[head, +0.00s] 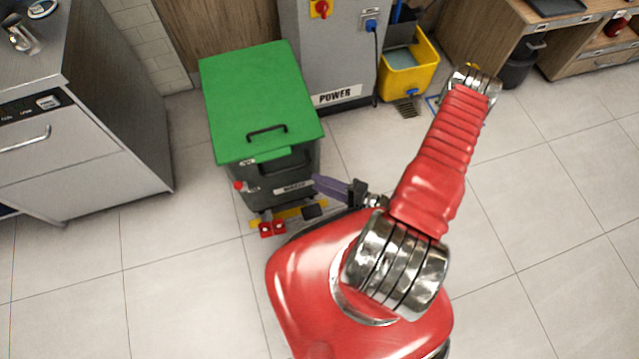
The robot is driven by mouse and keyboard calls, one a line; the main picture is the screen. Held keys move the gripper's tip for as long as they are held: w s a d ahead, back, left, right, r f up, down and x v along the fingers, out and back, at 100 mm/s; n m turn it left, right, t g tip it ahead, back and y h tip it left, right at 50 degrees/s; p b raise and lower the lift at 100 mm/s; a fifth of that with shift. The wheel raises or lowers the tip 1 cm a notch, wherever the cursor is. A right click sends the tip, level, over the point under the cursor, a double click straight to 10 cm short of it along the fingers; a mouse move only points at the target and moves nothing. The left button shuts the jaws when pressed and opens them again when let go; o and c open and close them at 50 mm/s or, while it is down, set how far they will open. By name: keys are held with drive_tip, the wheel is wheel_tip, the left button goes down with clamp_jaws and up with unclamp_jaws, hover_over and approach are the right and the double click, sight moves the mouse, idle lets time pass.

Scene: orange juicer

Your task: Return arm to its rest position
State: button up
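My red arm (436,165) rises from my red base and bends at a metal elbow (470,85) toward the top right in the head view. My gripper (325,185), with purplish fingers, shows left of the upper arm, low in front of the waste bin. Its fingers point left and overlap the bin's lower right edge in the picture; whether they touch it I cannot tell. The fingers look like one narrow shape, so I cannot tell if they are open or shut. No held object is visible. The forearm between elbow and gripper is mostly hidden.
A grey bin with a green lid (255,90) stands just ahead. Behind it are a grey power cabinet (335,50) and a yellow bucket (408,65). A metal kitchen unit (75,130) stands left, a wooden desk (490,35) back right. Tiled floor at right is clear.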

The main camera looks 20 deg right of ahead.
drive_tip(key=shift+a, duration=0.1)
idle(0.3)
drive_tip(key=s+a+r+m+g+y, duration=0.2)
drive_tip(key=s+a+m+g+y, duration=0.1)
drive_tip(key=s+a+g+y, duration=0.15)
drive_tip(key=s+d+r+n+g, duration=0.2)
drive_tip(key=s+r+n+g, duration=0.2)
drive_tip(key=r+g, duration=0.6)
drive_tip(key=w+d+r+n+h, duration=0.1)
drive_tip(key=d+r+n+h, duration=0.2)
drive_tip(key=r+h, duration=0.55)
drive_tip(key=w+d+r+n+h, duration=0.2)
drive_tip(key=r+n+h, duration=0.15)
drive_tip(key=r, duration=0.95)
drive_tip(key=a+r+n+t+h, duration=0.1)
drive_tip(key=a+r+n+t, duration=0.1)
drive_tip(key=r, duration=0.6)
drive_tip(key=a+r+n+t+h, duration=0.1)
drive_tip(key=a+r+n+t, duration=0.1)
drive_tip(key=a+r+t, duration=0.3)
wheel_tip(320, 180, up, 4)
drive_tip(key=shift+s+a+r+n, duration=0.15)
drive_tip(key=shift+a+n, duration=0.05)
drive_tip(key=shift+n, duration=0.15)
